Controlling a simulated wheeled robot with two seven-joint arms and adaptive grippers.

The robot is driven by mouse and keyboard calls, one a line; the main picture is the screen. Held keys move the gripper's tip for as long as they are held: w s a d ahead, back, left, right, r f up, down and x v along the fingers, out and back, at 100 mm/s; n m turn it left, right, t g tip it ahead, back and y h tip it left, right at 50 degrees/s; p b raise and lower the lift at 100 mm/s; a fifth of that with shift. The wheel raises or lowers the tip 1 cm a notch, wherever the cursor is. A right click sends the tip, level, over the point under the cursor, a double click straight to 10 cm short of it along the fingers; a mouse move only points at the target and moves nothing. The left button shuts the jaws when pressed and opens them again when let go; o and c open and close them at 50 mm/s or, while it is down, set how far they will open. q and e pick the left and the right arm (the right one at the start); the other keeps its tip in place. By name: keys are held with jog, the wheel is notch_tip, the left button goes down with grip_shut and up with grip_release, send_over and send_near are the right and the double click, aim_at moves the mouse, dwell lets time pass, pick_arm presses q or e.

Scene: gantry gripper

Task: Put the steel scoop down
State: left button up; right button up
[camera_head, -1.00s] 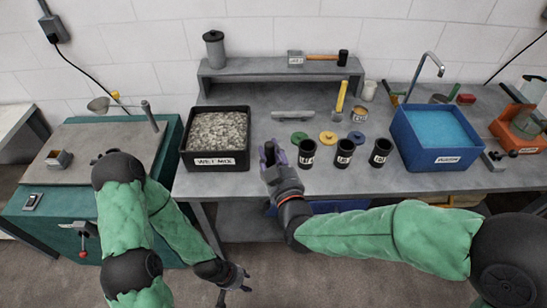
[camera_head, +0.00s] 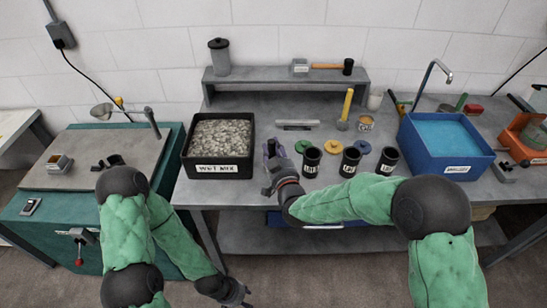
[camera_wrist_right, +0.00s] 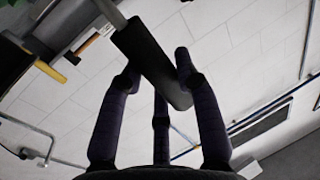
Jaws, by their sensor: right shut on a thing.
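In the right wrist view the fingers of my right gripper (camera_head: 270,158) are closed around a dark handle with a grey metal shaft, taken to be the steel scoop (camera_wrist_right: 148,62); its bowl is out of that view. In the head view this gripper is at the bench's front edge, between the wet mix tub (camera_head: 217,168) and the black cups (camera_head: 311,163). The scoop is mostly hidden by the hand there. My left gripper (camera_head: 237,295) hangs low over the floor, away from the bench; its fingers are too small to read.
The bench (camera_head: 270,108) has a raised shelf (camera_head: 285,80) behind. A blue water basin (camera_head: 446,147) stands right. A teal machine (camera_head: 55,212) stands left.

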notch_tip(320, 180, down, 3)
jog(key=shift+f+b, duration=0.1)
jog(key=shift+b, duration=0.35)
jog(key=o, duration=1)
